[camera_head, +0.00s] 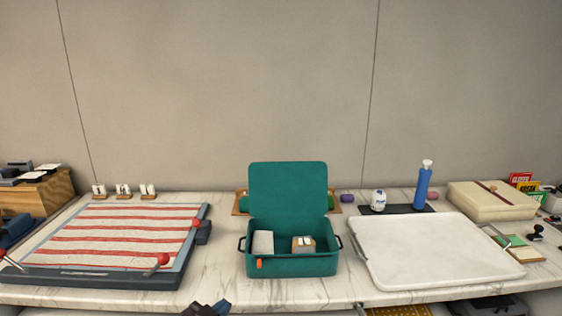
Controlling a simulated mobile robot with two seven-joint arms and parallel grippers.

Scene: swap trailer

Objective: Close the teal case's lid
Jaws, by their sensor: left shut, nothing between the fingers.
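The teal case (290,263) stands on the marble counter in the middle. Its lid (288,190) is open and stands nearly upright at the back of the case. Inside are a pale block (263,242) and a box-like item (303,245) with a light top. An orange tab (259,264) is on the front, and dark handles are on both sides. My left gripper (208,308) shows at the bottom edge, partly cut off, left of the case and apart from it. It is shut and empty. I cannot make out my right gripper.
A red-striped board (130,238) with red knobs lies left of the case. A white tray (435,250) lies close on its right. A blue bottle (422,188) and a white jar (378,200) stand behind the tray. A wooden board (241,205) lies behind the lid.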

